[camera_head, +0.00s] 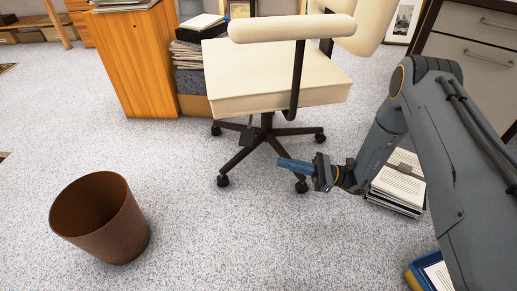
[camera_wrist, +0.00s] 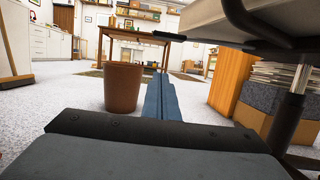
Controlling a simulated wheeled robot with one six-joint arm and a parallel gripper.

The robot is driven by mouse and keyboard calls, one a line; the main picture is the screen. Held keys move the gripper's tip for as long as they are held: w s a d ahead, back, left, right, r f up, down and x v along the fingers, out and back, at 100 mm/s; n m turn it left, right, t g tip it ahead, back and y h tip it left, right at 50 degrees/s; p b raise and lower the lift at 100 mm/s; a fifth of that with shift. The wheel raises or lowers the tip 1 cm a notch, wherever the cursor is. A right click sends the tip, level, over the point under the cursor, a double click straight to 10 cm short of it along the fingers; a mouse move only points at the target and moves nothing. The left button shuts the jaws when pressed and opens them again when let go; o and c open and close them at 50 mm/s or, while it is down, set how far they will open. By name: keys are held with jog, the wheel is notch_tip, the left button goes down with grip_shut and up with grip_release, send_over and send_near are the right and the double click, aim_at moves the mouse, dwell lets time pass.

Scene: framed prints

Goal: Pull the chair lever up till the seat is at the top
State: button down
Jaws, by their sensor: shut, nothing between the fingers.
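The office chair has a cream seat (camera_head: 275,75) on a dark column and a five-legged wheeled base (camera_head: 262,133). In the wrist view the seat's underside (camera_wrist: 245,35) is at the upper right. A thin dark bar with a flat end, which looks like the lever (camera_wrist: 174,36), sticks out left from under it. In the head view a small dark piece (camera_head: 249,132) hangs below the seat; it may be the same lever. My gripper (camera_head: 283,164) is shut and empty, its blue fingers pointing left, low in front of the chair base. In the wrist view the fingers (camera_wrist: 160,88) are below the lever, apart from it.
A brown waste bin (camera_head: 100,218) stands at the lower left. A wooden cabinet (camera_head: 138,60) and stacked papers (camera_head: 190,55) are behind the chair. More papers (camera_head: 398,185) and a blue-yellow binder (camera_head: 428,272) lie by my arm. Carpet between bin and chair is clear.

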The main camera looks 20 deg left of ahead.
jog(key=s+a+r+b, duration=0.2)
jog(key=a+r+b, duration=0.3)
jog(key=a, duration=0.4)
jog(key=shift+a+r, duration=0.25)
jog(key=shift+r, duration=0.45)
